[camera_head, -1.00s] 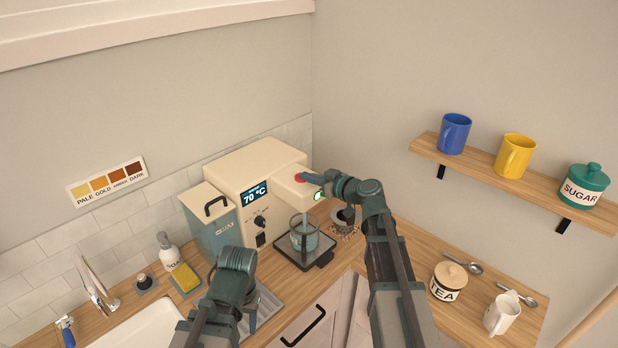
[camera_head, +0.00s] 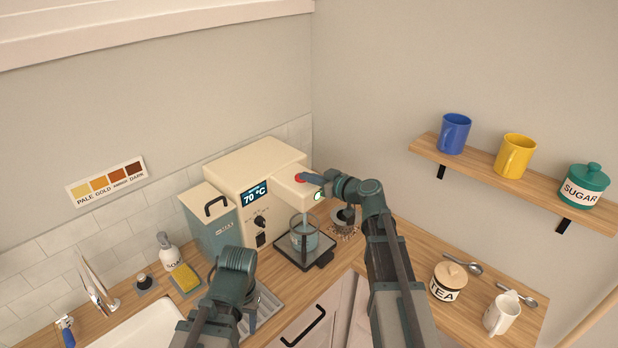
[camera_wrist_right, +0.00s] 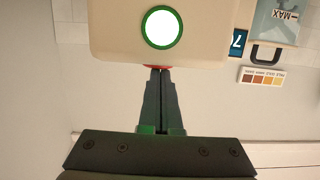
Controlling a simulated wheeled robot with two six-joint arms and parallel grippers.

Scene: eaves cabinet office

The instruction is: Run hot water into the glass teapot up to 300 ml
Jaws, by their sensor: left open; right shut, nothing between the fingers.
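The cream hot water machine (camera_head: 262,172) stands in the corner, its display reading 70 °C. Its spout head has a red button (camera_head: 299,178) on top and a green-ringed light (camera_head: 319,195) on the front. The glass teapot (camera_head: 304,238) stands upright on the dark drip tray (camera_head: 325,259) under the spout, with water in it; the level mark cannot be read. My right gripper (camera_head: 308,179) is shut and empty, its tips at the red button; the right wrist view shows the closed fingers (camera_wrist_right: 160,72) against it. My left gripper (camera_head: 250,322) is open above the counter, left of the teapot.
A teal tank (camera_head: 222,234) with a handle joins the machine's left side. A soap bottle (camera_head: 167,249), a sponge (camera_head: 186,277) and the sink (camera_head: 140,327) lie left. A tea jar (camera_head: 448,282) and a white mug (camera_head: 502,314) stand right. A shelf (camera_head: 480,171) holds mugs and a sugar jar.

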